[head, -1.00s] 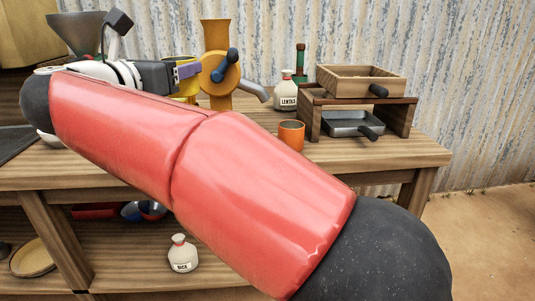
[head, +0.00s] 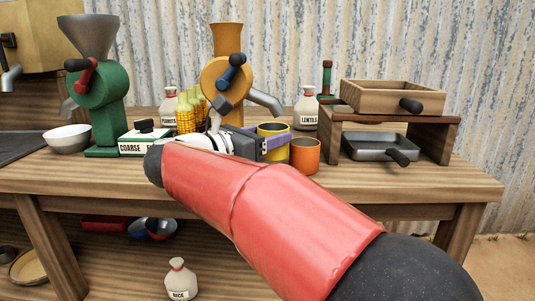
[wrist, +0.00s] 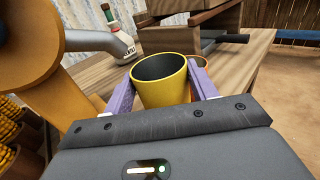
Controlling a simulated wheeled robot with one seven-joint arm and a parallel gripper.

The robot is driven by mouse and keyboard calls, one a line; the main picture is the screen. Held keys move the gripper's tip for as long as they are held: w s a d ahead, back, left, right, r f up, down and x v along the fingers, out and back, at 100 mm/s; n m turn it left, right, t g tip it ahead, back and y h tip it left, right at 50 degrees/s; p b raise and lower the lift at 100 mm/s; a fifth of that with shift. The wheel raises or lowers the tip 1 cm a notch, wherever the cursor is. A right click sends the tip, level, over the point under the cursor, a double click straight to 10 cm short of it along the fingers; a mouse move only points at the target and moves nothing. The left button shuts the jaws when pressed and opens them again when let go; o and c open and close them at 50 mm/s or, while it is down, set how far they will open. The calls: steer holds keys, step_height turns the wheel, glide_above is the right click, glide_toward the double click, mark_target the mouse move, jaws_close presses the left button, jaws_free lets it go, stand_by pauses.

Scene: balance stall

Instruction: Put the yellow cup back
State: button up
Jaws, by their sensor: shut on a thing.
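The yellow cup (wrist: 164,85) is upright and empty inside in the wrist view, with a dark interior. My gripper (wrist: 158,88) is shut on it, one purple finger on each side. In the head view the yellow cup (head: 267,130) shows behind the purple fingers of my gripper (head: 270,144), just left of an orange cup (head: 305,155). Its base is hidden in the head view, so I cannot tell whether it touches the table.
An orange mill (head: 221,75) with a grey spout stands behind my gripper. A wooden stand (head: 437,135) with a sieve box and metal tray is at the right. A green mill (head: 96,108) and white bowl (head: 68,137) are at the left. The table's front right is clear.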

mark_target(267, 153)
steer(key=shift+f, duration=1.7)
steer(key=shift+f+b, duration=0.25)
steer(key=shift+b, duration=0.2)
steer(key=o, duration=1)
steer(key=shift+r, duration=0.1)
steer(key=shift+o, duration=0.2)
steer(key=shift+r, duration=0.15)
steer(key=shift+s+a+p, duration=0.15)
steer(key=shift+a+p, duration=0.05)
steer(key=shift+p, duration=0.1)
steer(key=b+v, duration=0.1)
steer(key=v, duration=1)
steer(key=shift+s+a, duration=0.15)
steer(key=shift+s, duration=0.1)
